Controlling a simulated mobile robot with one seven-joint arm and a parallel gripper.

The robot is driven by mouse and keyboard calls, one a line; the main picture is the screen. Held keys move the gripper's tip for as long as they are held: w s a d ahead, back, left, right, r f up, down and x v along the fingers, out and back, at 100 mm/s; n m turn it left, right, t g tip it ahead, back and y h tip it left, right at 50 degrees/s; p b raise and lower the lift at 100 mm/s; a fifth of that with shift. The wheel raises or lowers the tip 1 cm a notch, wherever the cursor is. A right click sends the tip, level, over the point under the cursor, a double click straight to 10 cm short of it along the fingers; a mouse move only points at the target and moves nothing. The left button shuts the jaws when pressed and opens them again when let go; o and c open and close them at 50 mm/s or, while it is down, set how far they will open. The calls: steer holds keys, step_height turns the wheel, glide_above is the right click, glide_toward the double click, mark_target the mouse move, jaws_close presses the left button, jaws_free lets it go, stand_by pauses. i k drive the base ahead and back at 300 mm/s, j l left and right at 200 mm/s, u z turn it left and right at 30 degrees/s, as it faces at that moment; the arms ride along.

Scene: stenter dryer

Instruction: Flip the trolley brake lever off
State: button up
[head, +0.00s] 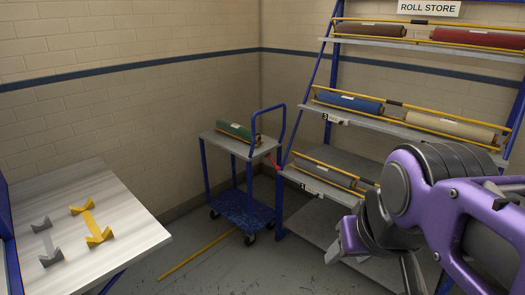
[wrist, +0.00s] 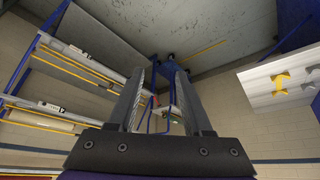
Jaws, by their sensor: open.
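The trolley (head: 229,141) stands near the back corner, with a blue push handle (head: 283,125), a grey top and a blue lower shelf. A small red part (head: 273,163) at its right side, by the handle, looks like the brake lever; its exact position is too small to tell. In the wrist view the trolley (wrist: 167,76) shows inverted and distant between the fingers, with a small red spot (wrist: 154,101). My gripper (wrist: 168,70) is open and empty, well apart from the trolley. My purple arm fills the right of the head view.
A green roll (head: 236,131) lies on the trolley. The roll store rack (head: 335,173) with several fabric rolls stands close on its right. A metal table (head: 130,235) with yellow and grey cradles is at left.

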mark_target(278, 168)
steer(key=i+j, duration=0.15)
steer(key=i, duration=0.3)
steer(key=i+j+z, duration=0.15)
steer(key=i, duration=0.35)
steer(key=i+j, duration=0.15)
steer(key=i, duration=0.3)
steer(key=i+j+z, duration=0.1)
steer(key=i, duration=0.35)
steer(key=i+j, duration=0.3)
steer(key=i, duration=0.15)
steer(key=i+j+z, duration=0.15)
steer(key=i, duration=0.35)
steer(key=k+l+z, duration=0.3)
steer(key=k+j+u, duration=0.1)
steer(key=u, duration=0.15)
steer(key=i+j+u, duration=0.1)
steer(key=i, duration=0.25)
steer(key=j, duration=0.1)
